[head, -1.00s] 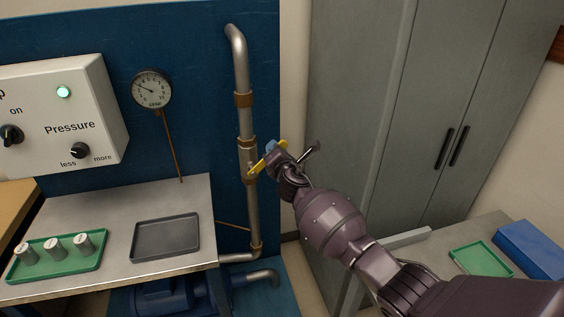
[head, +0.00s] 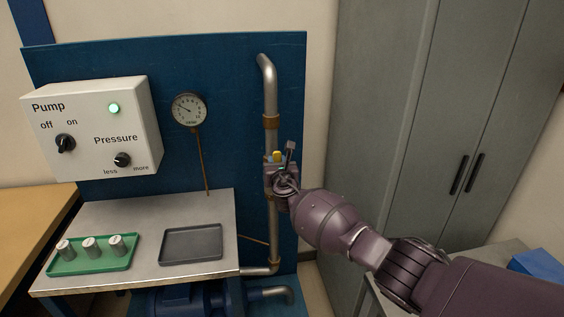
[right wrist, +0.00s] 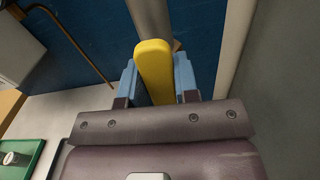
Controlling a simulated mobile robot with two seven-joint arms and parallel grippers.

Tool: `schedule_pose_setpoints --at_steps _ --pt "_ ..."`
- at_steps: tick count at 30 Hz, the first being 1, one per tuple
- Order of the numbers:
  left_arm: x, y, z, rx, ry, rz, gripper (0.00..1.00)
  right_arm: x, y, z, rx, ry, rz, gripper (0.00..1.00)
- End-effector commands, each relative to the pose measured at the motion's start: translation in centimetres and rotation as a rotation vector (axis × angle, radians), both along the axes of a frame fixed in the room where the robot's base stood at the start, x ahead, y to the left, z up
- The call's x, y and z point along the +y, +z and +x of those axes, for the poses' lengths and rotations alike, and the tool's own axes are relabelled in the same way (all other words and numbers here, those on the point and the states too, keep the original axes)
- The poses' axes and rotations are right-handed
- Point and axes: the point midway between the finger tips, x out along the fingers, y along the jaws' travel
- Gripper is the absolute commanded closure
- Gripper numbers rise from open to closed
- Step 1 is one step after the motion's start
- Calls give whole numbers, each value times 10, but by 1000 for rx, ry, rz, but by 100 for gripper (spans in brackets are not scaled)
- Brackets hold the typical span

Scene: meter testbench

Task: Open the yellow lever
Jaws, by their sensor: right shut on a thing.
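The yellow lever (head: 277,156) sits on the vertical metal pipe (head: 270,95) on the blue panel. In the head view only a short piece of it shows above my right gripper (head: 280,168), which is in front of the pipe. In the right wrist view the lever (right wrist: 154,68) stands between the two blue fingers of my right gripper (right wrist: 158,80), which is shut on it. The valve body behind is mostly hidden by the gripper. My left gripper is not in view.
A white pump control box (head: 90,130) with a lit green lamp and a pressure gauge (head: 189,110) are left of the pipe. A metal bench holds a green tray (head: 95,266) with white cylinders and a grey tray (head: 191,244). A grey cabinet (head: 415,110) stands close on the right.

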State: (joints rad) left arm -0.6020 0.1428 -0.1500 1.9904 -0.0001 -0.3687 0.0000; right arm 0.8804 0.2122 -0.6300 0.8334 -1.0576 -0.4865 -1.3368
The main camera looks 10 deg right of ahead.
Motion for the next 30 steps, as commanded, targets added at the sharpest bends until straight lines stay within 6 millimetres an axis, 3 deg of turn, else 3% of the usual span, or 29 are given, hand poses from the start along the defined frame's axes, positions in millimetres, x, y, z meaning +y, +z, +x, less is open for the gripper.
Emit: schedule_pose_setpoints --at_steps 20,21,25,30 --pt "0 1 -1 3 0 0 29 7 -1 -1 -1 2 -66 100" --pt "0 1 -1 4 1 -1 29 7 -1 -1 -1 2 -65 66" --pt "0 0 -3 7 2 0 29 6 -1 -1 -1 2 -62 46" --pt "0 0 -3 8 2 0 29 6 -1 0 -1 1 -60 46"
